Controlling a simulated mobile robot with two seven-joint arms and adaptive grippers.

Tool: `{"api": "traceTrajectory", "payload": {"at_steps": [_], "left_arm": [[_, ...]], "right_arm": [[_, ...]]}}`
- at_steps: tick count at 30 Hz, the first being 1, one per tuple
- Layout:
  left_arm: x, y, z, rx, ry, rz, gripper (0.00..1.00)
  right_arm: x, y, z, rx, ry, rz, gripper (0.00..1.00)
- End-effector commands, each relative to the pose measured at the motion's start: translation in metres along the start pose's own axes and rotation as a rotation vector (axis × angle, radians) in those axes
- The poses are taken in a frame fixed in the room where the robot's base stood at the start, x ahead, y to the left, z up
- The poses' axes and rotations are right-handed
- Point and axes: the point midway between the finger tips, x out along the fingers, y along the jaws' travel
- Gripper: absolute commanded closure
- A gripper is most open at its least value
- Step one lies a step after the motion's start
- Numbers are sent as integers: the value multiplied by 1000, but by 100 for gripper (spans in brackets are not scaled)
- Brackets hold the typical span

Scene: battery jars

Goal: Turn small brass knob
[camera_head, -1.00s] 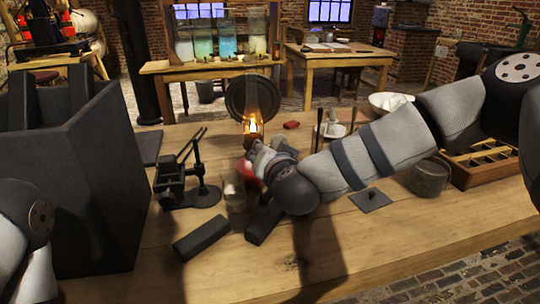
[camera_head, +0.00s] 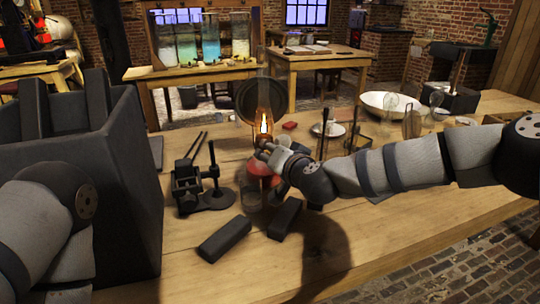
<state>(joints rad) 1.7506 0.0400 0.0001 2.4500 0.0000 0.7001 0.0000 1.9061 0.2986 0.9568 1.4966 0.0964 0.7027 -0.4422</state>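An oil lamp stands on the wooden table, with a lit flame, a glass chimney (camera_head: 264,98) and a red base (camera_head: 262,178). A dark round reflector (camera_head: 246,101) is behind it. My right gripper (camera_head: 265,150) is at the lamp's burner, just below the flame, in front of or touching it. The small brass knob cannot be made out; the gripper covers that part of the lamp. Whether the fingers are open or shut is too small to tell. My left arm shows at the lower left, but its gripper is not in view.
A large dark box (camera_head: 130,190) stands at the left. A black metal stand (camera_head: 205,190), a glass jar (camera_head: 251,197) and two dark blocks (camera_head: 225,239) (camera_head: 285,219) are near the lamp. A white bowl (camera_head: 385,102) is at the back right.

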Motion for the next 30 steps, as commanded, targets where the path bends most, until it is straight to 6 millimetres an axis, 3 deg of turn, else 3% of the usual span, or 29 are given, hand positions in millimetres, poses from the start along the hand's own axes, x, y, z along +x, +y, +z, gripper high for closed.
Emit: {"api": "traceTrajectory", "payload": {"at_steps": [1,4,13,18,30], "left_arm": [[7,0,6,0,-26,-1,60],[11,0,9,0,-38,-1,60],[10,0,8,0,-36,-1,60],[10,0,8,0,-36,-1,60],[6,0,5,0,-21,-1,60]], "right_arm": [[12,8,11,5,-15,9,62],[22,7,10,5,-13,9,62],[24,3,4,1,-7,4,62],[24,3,4,1,-7,4,99],[23,0,2,-44,-4,19,100]]}}
